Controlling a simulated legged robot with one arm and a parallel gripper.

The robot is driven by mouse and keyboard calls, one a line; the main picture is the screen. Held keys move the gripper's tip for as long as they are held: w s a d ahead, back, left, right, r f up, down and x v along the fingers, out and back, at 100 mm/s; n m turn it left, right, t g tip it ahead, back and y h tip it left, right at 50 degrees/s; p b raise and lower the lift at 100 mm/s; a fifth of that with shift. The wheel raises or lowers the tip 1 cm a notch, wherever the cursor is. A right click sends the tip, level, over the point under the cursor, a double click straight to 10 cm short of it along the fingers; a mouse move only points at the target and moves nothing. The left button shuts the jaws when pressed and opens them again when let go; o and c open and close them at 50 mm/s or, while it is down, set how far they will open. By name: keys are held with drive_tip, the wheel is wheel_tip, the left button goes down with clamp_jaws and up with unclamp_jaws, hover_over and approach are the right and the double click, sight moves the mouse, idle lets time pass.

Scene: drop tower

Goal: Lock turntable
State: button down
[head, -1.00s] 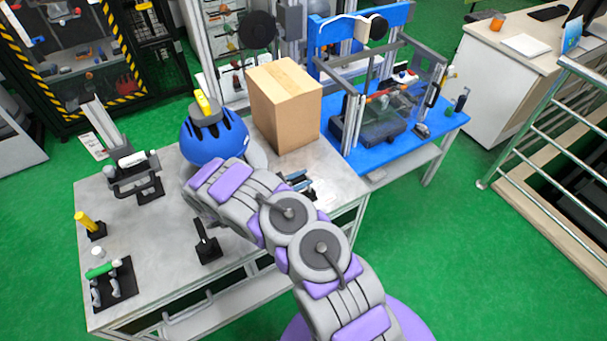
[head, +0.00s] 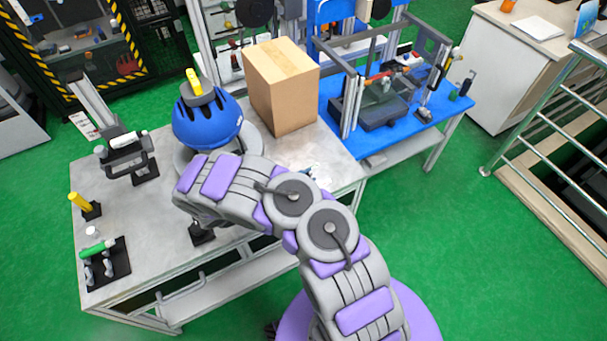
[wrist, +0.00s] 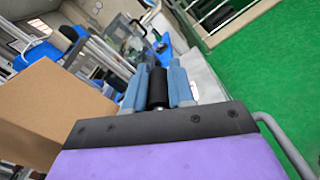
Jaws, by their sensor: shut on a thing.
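The turntable (head: 184,160) is a pale grey round disc on the metal table in the head view, under a blue helmet (head: 205,128) on a head form with a yellow top. My arm covers part of its near side. In the wrist view my gripper (wrist: 160,72) has its two blue fingers shut on a black cylindrical handle (wrist: 157,90). The handle's lower end and any link to the turntable are hidden. In the head view my arm hides the fingers.
A cardboard box (head: 281,88) stands right of the helmet and fills the left of the wrist view. A black-based fixture (head: 203,234) sits near the table's front, partly behind my arm. A blue table (head: 430,112) with a framed rig stands at right, and a metal railing (head: 540,120) beyond.

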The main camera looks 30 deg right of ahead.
drive_tip(key=shift+s+f, duration=0.2)
idle(0.3)
drive_tip(key=c, duration=1)
unclamp_jaws()
drive_tip(key=shift+a, duration=0.1)
drive_tip(key=shift+o, duration=0.2)
drive_tip(key=shift+r, duration=0.1)
drive_tip(key=shift+w, duration=0.1)
drive_tip(key=a+p, duration=0.1)
drive_tip(key=a, duration=0.4)
drive_tip(key=a+p, duration=0.1)
drive_tip(key=a, duration=0.5)
drive_tip(key=a+p, duration=0.1)
drive_tip(key=a, duration=0.5)
drive_tip(key=shift+s+a, duration=0.2)
drive_tip(key=shift+s, duration=0.1)
